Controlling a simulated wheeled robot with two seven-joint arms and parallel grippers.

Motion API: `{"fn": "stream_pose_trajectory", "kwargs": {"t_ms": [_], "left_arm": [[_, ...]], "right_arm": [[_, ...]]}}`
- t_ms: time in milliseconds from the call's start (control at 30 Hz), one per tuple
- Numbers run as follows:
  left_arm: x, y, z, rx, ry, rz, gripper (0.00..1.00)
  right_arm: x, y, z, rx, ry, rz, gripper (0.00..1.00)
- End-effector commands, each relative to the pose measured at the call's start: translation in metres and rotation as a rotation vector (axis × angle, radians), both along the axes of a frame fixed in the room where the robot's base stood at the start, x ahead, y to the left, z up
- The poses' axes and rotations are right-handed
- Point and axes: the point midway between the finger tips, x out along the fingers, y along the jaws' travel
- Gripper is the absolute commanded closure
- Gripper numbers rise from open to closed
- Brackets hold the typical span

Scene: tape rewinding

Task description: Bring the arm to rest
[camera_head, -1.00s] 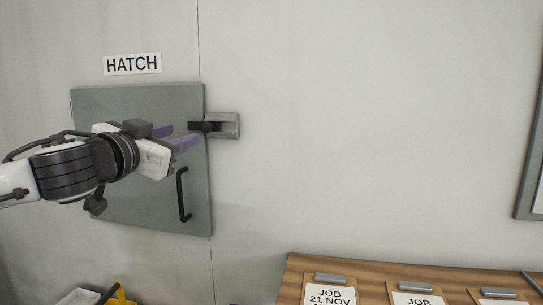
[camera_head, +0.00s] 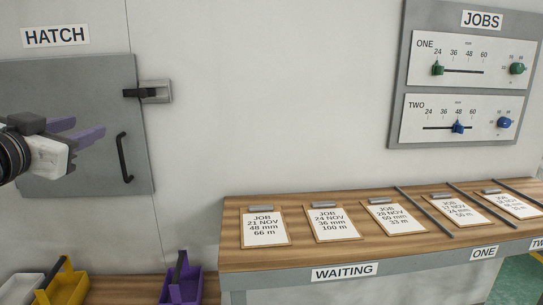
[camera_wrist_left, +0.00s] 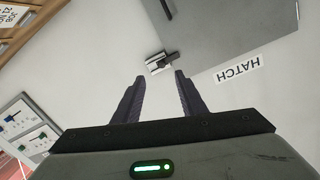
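My left gripper (camera_head: 84,130) is at the left of the head view, in front of the grey hatch door (camera_head: 95,90). Its two purple fingers are apart with nothing between them. In the left wrist view the gripper (camera_wrist_left: 153,95) is also open and empty, with the wall ahead of it. The hatch latch (camera_head: 150,92), a dark lever on a grey plate, lies right of the fingertips and apart from them; it also shows in the left wrist view (camera_wrist_left: 158,62). The hatch door looks closed. My right gripper is not in view.
A wooden-topped bench (camera_head: 350,250) marked WAITING carries several job cards on clipboards. A JOBS panel (camera_head: 465,75) with sliders and knobs is on the wall at right. A purple bin (camera_head: 182,288) and a yellow bin (camera_head: 68,284) stand low at left.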

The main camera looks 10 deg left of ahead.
Motion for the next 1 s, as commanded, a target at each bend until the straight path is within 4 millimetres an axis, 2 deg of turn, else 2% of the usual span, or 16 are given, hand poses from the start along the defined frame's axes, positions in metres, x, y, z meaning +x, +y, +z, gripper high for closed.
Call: {"fn": "stream_pose_trajectory", "kwargs": {"t_ms": [33,200,267,367,467,500,567,600,700,767,800,900,1000], "left_arm": [[0.008,-0.006,-0.015,-0.005,0.024,-0.023,0.62],[0.027,-0.029,-0.061,-0.010,0.090,-0.097,0.62],[0.033,-0.038,-0.081,-0.014,0.116,-0.126,0.62],[0.042,-0.057,-0.120,-0.028,0.164,-0.181,0.62],[0.048,-0.081,-0.174,-0.052,0.226,-0.246,0.62],[0.048,-0.094,-0.201,-0.066,0.255,-0.275,0.62],[0.045,-0.113,-0.243,-0.091,0.297,-0.318,0.62],[0.041,-0.125,-0.271,-0.109,0.324,-0.342,0.62],[0.022,-0.156,-0.338,-0.159,0.387,-0.390,0.62],[0.006,-0.174,-0.378,-0.191,0.425,-0.408,0.62],[-0.008,-0.186,-0.403,-0.213,0.449,-0.417,0.62],[-0.047,-0.214,-0.463,-0.270,0.514,-0.423,0.62],[-0.094,-0.240,-0.513,-0.320,0.575,-0.410,0.62]], "right_arm": [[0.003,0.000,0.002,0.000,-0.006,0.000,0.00],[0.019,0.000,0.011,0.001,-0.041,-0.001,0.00],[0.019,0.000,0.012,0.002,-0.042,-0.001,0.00],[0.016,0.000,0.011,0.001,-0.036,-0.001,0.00],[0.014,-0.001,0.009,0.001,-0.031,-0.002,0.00],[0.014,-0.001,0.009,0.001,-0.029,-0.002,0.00],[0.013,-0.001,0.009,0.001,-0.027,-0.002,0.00],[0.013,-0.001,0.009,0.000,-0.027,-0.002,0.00],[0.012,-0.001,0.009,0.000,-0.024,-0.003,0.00],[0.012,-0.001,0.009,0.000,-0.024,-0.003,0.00],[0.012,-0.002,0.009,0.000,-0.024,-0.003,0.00],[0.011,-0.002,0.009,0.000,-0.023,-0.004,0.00],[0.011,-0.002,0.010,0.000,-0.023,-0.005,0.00]]}}
